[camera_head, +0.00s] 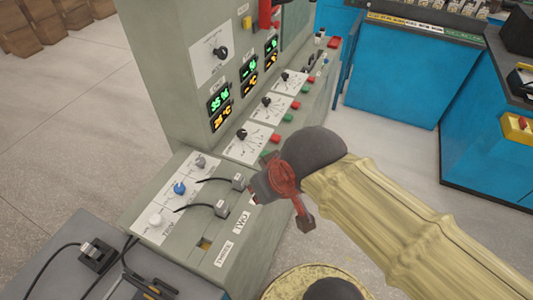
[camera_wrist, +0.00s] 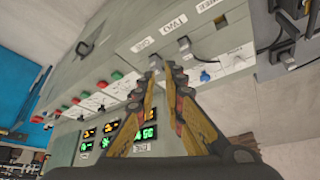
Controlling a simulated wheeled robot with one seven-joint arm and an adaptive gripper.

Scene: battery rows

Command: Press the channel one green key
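The channel panel is a grey sloping face with a row of white dial plates, each with a red and a green key. Beside the nearest dial plate (camera_head: 248,143) is a green key (camera_head: 265,153), just below a red key (camera_head: 275,138). I cannot read channel numbers on these plates. My gripper (camera_head: 283,205) is at the panel's right side, in front of the lower plug box and apart from the keys. In the wrist view its fingers (camera_wrist: 164,66) lean towards each other with a narrow gap and nothing between them. The keys (camera_wrist: 118,75) show left of the fingers there.
The plug box carries sockets with black cables, a blue knob (camera_head: 180,188) and labels TWO (camera_head: 242,222) and THREE (camera_head: 224,254). Lit displays (camera_head: 219,97) stand above the dials. A blue cabinet (camera_head: 400,75) is behind at right. Floor between is clear.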

